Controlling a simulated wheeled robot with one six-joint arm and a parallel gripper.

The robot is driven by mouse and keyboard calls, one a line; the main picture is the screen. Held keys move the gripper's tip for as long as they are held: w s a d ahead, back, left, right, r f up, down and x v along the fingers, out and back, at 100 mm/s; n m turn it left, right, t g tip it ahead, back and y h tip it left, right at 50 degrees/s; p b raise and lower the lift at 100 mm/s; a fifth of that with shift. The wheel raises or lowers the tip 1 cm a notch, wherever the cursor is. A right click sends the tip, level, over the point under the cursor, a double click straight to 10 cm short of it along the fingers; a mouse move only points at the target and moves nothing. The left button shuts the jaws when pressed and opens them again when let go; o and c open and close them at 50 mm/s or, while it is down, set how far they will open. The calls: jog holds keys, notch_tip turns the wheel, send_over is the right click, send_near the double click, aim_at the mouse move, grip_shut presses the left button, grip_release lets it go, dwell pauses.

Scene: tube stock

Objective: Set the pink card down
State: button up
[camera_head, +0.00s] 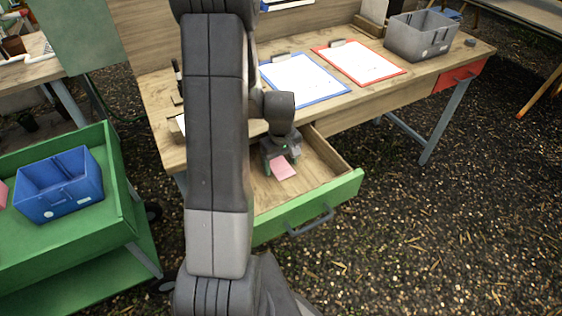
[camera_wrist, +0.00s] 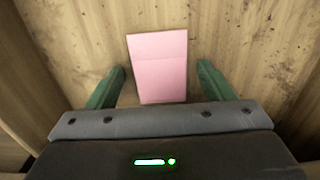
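The pink card (camera_head: 284,169) lies in the open drawer with the green front (camera_head: 318,205), seemingly flat on its wooden floor. In the wrist view the card (camera_wrist: 158,62) shows between and beyond the two green fingers, with a gap on each side. My gripper (camera_head: 279,158) points down into the drawer, low over the card. In the wrist view my gripper (camera_wrist: 161,76) is open, its fingers apart and not touching the card.
On the workbench lie a blue clipboard (camera_head: 303,78) and a red clipboard (camera_head: 359,62); a grey bin (camera_head: 418,38) stands at the right. A green cart (camera_head: 95,240) with a blue bin (camera_head: 60,187) stands at left. The drawer walls close in around my gripper.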

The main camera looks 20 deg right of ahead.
aim_at(281, 168)
jog(key=shift+r, duration=0.1)
notch_tip(281, 168, up, 12)
jog(key=p, duration=0.1)
dwell(0.5)
dwell(1.2)
